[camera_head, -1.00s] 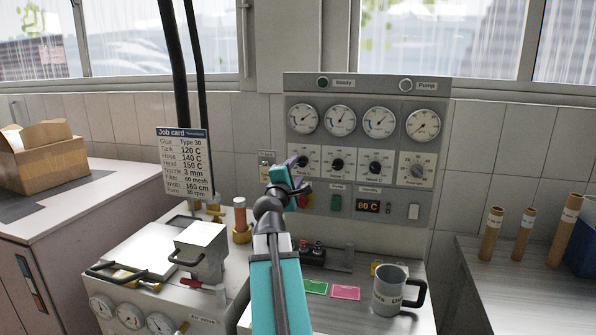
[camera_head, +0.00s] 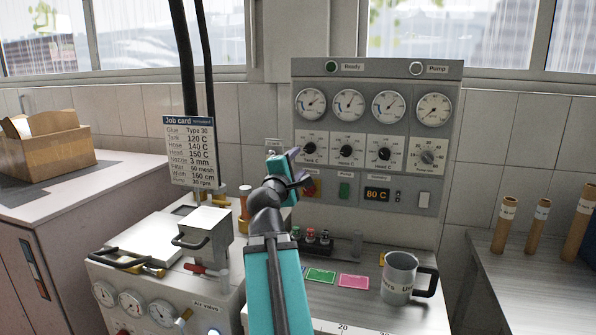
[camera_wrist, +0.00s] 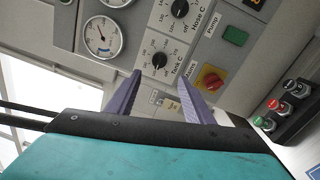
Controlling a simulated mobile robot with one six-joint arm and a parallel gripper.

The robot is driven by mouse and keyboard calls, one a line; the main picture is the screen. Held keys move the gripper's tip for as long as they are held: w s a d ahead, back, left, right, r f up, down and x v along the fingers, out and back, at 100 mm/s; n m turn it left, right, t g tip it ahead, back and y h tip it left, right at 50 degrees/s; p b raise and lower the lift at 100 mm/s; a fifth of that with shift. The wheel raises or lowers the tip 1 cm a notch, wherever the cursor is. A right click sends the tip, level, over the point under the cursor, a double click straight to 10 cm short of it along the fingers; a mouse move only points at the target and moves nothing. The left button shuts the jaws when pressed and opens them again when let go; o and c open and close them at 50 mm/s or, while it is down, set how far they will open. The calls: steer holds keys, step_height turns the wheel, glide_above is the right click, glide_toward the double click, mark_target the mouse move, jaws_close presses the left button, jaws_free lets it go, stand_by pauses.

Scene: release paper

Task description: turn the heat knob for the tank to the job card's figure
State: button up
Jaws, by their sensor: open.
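The Tank C knob (camera_head: 309,148) is a black dial on a white plate, leftmost in the knob row of the grey control panel (camera_head: 452,130). It also shows in the wrist view (camera_wrist: 159,60), just beyond and between the fingertips. My gripper (camera_head: 299,168) is open and empty, its purple fingers pointing at the panel a little below and left of the knob in the head view. The fingers look apart from the knob. The job card (camera_head: 190,150) reads Tank 120 C. The knob's exact pointer setting is too small to read.
The Hose C knob (camera_head: 346,151) is right of the Tank knob. A red-and-yellow switch (camera_wrist: 210,78) is close to one finger. The display (camera_head: 377,194) reads 80 C. A grey mug (camera_head: 398,276) stands on the bench, and black hoses (camera_head: 186,70) hang at left.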

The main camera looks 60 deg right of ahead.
steer(key=shift+s+a+f+b, duration=0.2)
steer(key=shift+a+b, duration=0.45)
steer(key=shift+b, duration=0.6)
steer(key=shift+a+r, duration=0.15)
